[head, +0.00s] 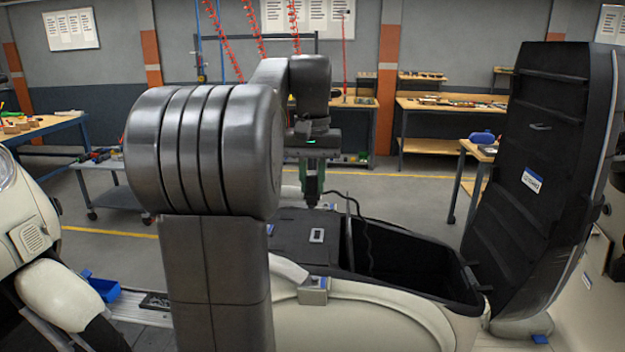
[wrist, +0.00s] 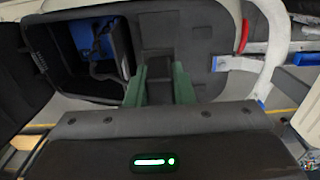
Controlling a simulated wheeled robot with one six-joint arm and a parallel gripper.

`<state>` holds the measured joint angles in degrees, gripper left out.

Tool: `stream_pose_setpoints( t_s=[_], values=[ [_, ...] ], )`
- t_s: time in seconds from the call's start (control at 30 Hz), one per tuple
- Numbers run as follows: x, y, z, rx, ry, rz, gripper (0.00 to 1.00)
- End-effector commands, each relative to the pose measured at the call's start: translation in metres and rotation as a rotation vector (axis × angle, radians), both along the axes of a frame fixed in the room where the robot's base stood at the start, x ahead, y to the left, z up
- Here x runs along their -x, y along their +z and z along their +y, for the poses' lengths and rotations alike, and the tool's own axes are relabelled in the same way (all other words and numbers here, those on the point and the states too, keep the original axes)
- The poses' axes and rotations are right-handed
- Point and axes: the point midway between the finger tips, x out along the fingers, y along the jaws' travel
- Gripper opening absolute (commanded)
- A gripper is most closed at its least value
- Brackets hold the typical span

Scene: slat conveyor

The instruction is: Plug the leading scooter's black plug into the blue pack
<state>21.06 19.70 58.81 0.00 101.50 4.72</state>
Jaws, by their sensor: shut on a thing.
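The scooter's cream body (head: 380,312) stands in front of me with its seat (head: 530,150) raised at the right. Its open black bay (head: 415,252) also shows in the wrist view (wrist: 65,65). The blue pack (wrist: 90,40) sits in that bay in the wrist view; the bay wall hides it from the head view. My gripper (head: 312,190) is above the black deck left of the bay. Its green fingers (wrist: 158,82) are shut on a dark piece, the black plug, which is hard to make out between them. A black cable (head: 362,222) runs from near the gripper down into the bay.
My arm hides part of the scooter. A grey fitting (head: 317,236) sits on the deck below the gripper. Another scooter (head: 35,225) stands at the left, with a blue bin (head: 105,288) near the slats. Workbenches (head: 455,125) stand at the back, beyond open floor.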

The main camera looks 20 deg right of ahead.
Motion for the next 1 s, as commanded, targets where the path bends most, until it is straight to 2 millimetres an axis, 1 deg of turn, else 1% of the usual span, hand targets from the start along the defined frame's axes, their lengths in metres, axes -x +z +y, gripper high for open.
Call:
stream_pose_setpoints(
  t_s=[0.03,0.47,0.83,0.93,1.0],
  values=[
    [0.000,0.003,0.000,0.000,0.000,0.000,0.00],
    [0.000,0.014,0.000,0.000,0.000,-0.001,0.00],
    [0.000,0.015,0.000,0.000,-0.003,0.000,0.00],
    [0.000,0.017,0.000,0.000,-0.052,-0.001,0.00],
    [0.000,0.018,0.000,0.000,-0.121,0.000,0.00]
  ],
)
